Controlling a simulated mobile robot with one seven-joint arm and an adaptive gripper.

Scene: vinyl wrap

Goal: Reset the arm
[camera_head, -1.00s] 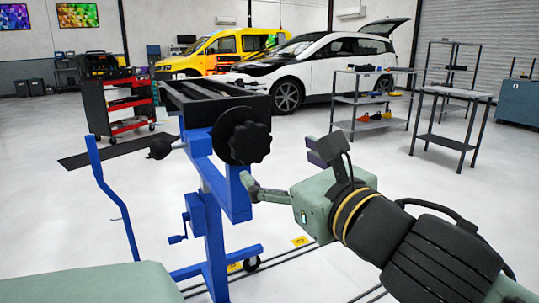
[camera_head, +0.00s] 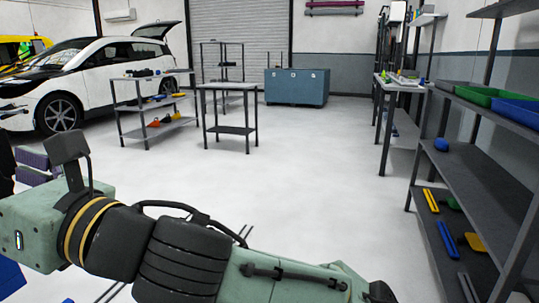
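My gripper (camera_head: 32,222) is at the left edge of the picture, with its green body and black camera block showing. Purple-grey ribbed pads (camera_head: 36,166) show just behind it. The fingertips are cut off or hidden, so I cannot tell whether they are open or shut. My arm stretches from the lower middle towards the left, above the floor. I see nothing held in the part of the gripper that shows.
A blue piece (camera_head: 10,277) shows at the lower left corner, close below my gripper. Dark shelves (camera_head: 475,165) with trays and tools stand at the right. A small table (camera_head: 229,87), a blue cabinet (camera_head: 296,87) and a white car (camera_head: 100,75) are farther back. The middle floor is clear.

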